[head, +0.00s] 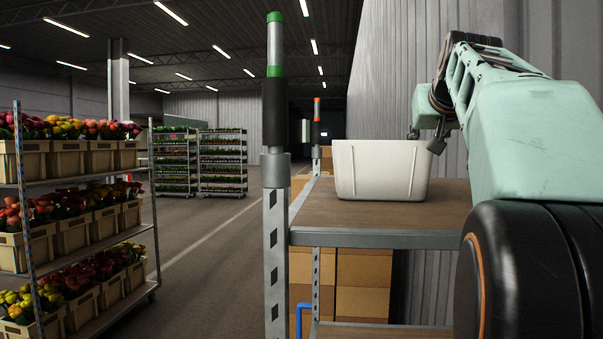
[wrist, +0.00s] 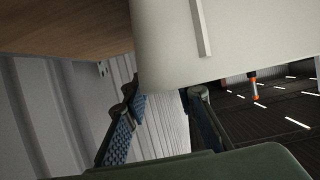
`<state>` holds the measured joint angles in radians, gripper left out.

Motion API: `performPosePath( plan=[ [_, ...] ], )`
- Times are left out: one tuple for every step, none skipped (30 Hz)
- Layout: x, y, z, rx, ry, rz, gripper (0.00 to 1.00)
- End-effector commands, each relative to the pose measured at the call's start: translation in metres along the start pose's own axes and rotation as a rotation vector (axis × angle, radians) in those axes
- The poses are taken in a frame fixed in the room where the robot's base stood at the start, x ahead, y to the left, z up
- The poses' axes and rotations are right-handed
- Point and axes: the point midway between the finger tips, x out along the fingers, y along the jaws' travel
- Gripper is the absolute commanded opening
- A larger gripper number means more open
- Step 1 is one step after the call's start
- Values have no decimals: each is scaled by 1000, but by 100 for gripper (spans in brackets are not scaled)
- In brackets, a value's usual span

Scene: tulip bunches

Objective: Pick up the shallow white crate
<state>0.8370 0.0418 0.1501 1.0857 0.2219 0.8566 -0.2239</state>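The white crate (head: 380,170) stands upright on the wooden top of a metal-framed rack (head: 330,212). It is plain off-white with slightly sloping walls, and its inside is hidden. My gripper (head: 425,139) is at the crate's right end, at rim height. One fingertip is at the rim and the other is just right of it. In the wrist view my gripper (wrist: 164,94) has its two fingers apart, with the crate (wrist: 235,40) close beyond them. One finger overlaps the crate's edge and the other is beside its corner. I cannot tell whether either touches.
A rack post with a green top (head: 275,130) stands left of the crate. Cardboard boxes (head: 362,285) are below the top. A corrugated wall (head: 430,250) is close behind on the right. A flower trolley (head: 85,320) stands at the left, with open floor (head: 205,240) between.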

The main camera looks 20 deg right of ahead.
Motion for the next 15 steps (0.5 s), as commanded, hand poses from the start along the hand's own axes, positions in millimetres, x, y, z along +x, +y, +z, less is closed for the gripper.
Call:
performPosePath(
  plan=[
    [8,2,-4,1,-3,0,25],
    [14,1,-3,2,-3,0,25],
    [19,1,-2,2,-3,-1,25],
    [23,1,-3,2,-2,-1,25],
    [25,1,-2,2,-1,-1,25],
    [28,1,-2,1,0,-1,25],
    [28,1,-2,1,0,0,25],
    [29,1,-2,1,0,0,25],
    [28,1,-2,1,1,0,25],
    [28,1,-2,1,1,0,25],
    [28,1,-1,0,1,0,25],
    [28,1,-1,0,1,0,25],
    [28,1,-1,1,1,0,22],
    [28,1,-1,0,1,0,18],
    [28,1,-1,0,1,0,14]
  ],
)
